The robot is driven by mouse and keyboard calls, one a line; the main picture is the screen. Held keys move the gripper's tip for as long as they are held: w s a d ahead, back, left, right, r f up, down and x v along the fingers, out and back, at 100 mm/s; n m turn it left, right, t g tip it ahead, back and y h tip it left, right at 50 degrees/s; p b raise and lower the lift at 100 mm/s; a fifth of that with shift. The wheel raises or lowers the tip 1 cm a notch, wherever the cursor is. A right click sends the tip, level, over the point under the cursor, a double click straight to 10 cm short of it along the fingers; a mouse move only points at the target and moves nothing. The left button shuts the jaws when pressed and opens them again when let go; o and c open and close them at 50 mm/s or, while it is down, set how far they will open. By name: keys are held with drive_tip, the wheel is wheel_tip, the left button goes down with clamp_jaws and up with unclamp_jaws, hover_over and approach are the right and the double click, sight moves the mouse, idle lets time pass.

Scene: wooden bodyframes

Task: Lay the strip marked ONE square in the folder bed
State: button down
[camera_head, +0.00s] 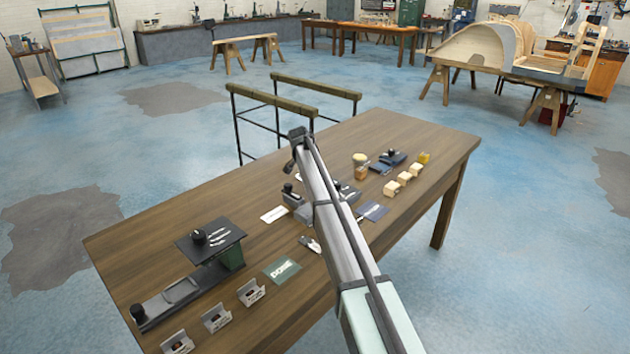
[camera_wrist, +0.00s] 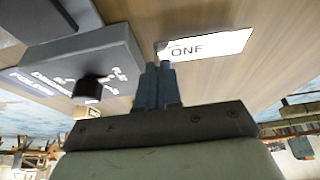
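The white strip marked ONE (camera_wrist: 208,46) lies flat on the wooden table in the wrist view, just beyond my fingertips. A white strip (camera_head: 273,214) also shows in the head view, left of a grey device, its lettering too small to read. The grey folder (camera_wrist: 85,55), with white lettering and a black knob, stands left of the strip in the wrist view. In the head view the folder (camera_head: 292,198) is partly hidden by my arm, and its bed is not clearly visible.
A green-and-black press (camera_head: 210,242) stands on the table's left. Several small metal holders (camera_head: 216,318) line the front edge near a green card (camera_head: 282,270). Wooden blocks (camera_head: 403,179) stand on the right. Bare wood lies left of the white strip.

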drive_tip(key=shift+f, duration=0.85)
drive_tip(key=shift+f, duration=0.1)
drive_tip(key=c, duration=1.6)
unclamp_jaws()
drive_tip(key=shift+o, duration=0.3)
drive_tip(key=v, duration=1.2)
